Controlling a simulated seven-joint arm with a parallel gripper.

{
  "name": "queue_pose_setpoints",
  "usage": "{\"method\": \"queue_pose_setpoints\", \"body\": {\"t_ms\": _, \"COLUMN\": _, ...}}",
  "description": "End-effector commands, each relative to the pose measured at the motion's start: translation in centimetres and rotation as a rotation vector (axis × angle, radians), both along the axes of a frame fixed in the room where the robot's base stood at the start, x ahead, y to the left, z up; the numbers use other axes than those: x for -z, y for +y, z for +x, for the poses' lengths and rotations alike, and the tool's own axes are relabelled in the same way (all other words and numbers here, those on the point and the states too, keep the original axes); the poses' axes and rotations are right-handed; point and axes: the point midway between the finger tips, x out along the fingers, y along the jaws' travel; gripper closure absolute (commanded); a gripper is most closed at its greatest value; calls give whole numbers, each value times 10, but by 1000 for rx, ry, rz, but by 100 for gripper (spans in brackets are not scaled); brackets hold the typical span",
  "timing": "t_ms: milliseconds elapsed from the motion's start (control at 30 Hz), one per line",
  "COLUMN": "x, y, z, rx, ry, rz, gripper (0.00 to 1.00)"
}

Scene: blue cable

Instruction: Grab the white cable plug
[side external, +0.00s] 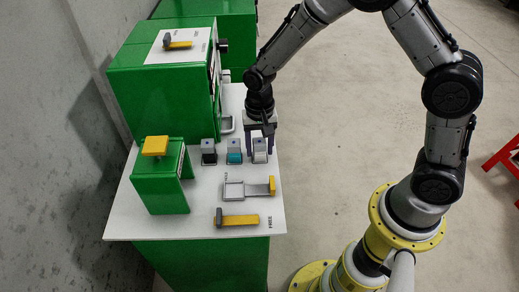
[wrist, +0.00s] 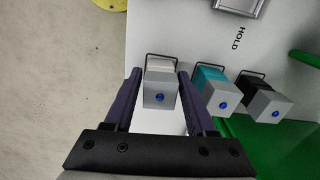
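The white cable plug (side external: 260,154) stands on the white tabletop as the rightmost of the row of plugs in the side view. In the wrist view the white plug (wrist: 160,84) has a grey end block with a blue dot and a thin wire frame around it. My gripper (side external: 260,142) is over it, pointing down. In the wrist view my gripper's (wrist: 157,76) two dark fingers stand on either side of the plug, with small gaps showing. The gripper looks open. Whether the fingers touch the plug lower down is hard to tell.
A teal plug (side external: 234,157) and a black plug (side external: 209,157) stand close to the left in the side view. A green stand (side external: 160,187) and large green machine (side external: 163,100) are at left.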

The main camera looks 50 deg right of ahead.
Motion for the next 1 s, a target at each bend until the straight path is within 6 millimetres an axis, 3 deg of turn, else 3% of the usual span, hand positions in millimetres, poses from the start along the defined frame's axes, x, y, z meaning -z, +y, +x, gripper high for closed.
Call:
{"method": "queue_pose_setpoints", "body": {"t_ms": 33, "x": 0, "y": 0, "z": 0, "rx": 0, "ry": 0, "rz": 0, "gripper": 55}}
{"method": "queue_pose_setpoints", "body": {"t_ms": 300, "x": 0, "y": 0, "z": 0, "rx": 0, "ry": 0, "rz": 0, "gripper": 100}}
{"method": "queue_pose_setpoints", "body": {"t_ms": 733, "x": -6, "y": 0, "z": 1, "rx": 0, "ry": -3, "rz": 0, "gripper": 100}}
{"method": "queue_pose_setpoints", "body": {"t_ms": 967, "x": -35, "y": 0, "z": 2, "rx": 0, "ry": -8, "rz": 1, "gripper": 100}}
{"method": "queue_pose_setpoints", "body": {"t_ms": 1000, "x": -41, "y": -1, "z": -6, "rx": 0, "ry": -5, "rz": 1, "gripper": 100}}
